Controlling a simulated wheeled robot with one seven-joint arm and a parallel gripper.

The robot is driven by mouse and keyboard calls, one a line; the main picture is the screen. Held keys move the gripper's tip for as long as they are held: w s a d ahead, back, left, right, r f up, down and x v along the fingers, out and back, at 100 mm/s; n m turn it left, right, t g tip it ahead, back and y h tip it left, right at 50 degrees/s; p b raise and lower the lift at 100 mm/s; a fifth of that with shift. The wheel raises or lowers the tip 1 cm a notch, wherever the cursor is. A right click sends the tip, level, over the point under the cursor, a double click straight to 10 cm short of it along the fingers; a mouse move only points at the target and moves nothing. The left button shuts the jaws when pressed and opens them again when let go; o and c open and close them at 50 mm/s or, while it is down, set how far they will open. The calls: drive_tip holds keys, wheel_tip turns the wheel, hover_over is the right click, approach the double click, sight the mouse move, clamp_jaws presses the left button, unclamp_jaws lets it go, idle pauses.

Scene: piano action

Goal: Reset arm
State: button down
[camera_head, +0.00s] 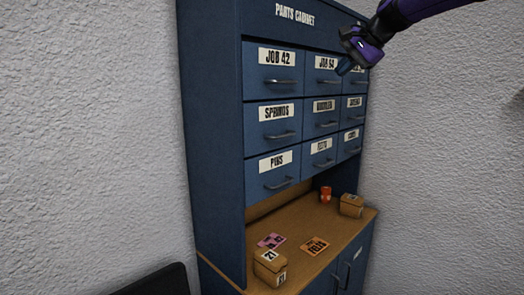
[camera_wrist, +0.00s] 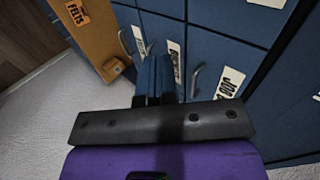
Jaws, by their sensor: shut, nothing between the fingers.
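My gripper (camera_head: 345,67) is at the upper right in the head view, in front of the top drawers of the blue parts cabinet (camera_head: 213,130). Its blue fingers are together and hold nothing. They also show shut in the wrist view (camera_wrist: 155,72), beyond the dark bar of my wrist. The purple end of my arm comes in from the top right. My gripper overlaps the edge of the JOB 54 drawer (camera_head: 319,78) and partly covers the drawer to its right. I cannot tell whether it touches the cabinet.
The drawers, such as JOB 42 (camera_head: 270,58) and SPRINGS (camera_head: 265,128), look shut. The wooden counter (camera_head: 345,222) bears a numbered box (camera_head: 268,270), a pink card (camera_head: 271,241), an orange FELTS card (camera_head: 315,246), a small red-orange object (camera_head: 325,194) and another box (camera_head: 351,206).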

drive_tip(key=s+d+f+n+h, duration=0.1)
drive_tip(key=s+f+n+h, duration=0.1)
drive_tip(key=s+f, duration=0.5)
drive_tip(key=s+d+f+n+g+h, duration=0.1)
drive_tip(key=s+f+n, duration=0.3)
drive_tip(key=s, duration=1.5)
drive_tip(key=s+d+f+n+h, duration=0.1)
drive_tip(key=s+f+n+h, duration=0.1)
drive_tip(key=s+f, duration=0.9)
drive_tip(key=s+n, duration=0.1)
drive_tip(key=s, duration=0.2)
drive_tip(key=shift+d+g+h, duration=0.15)
drive_tip(key=shift+g+h, duration=0.15)
drive_tip(key=shift+h, duration=0.1)
drive_tip(key=shift+f, duration=0.1)
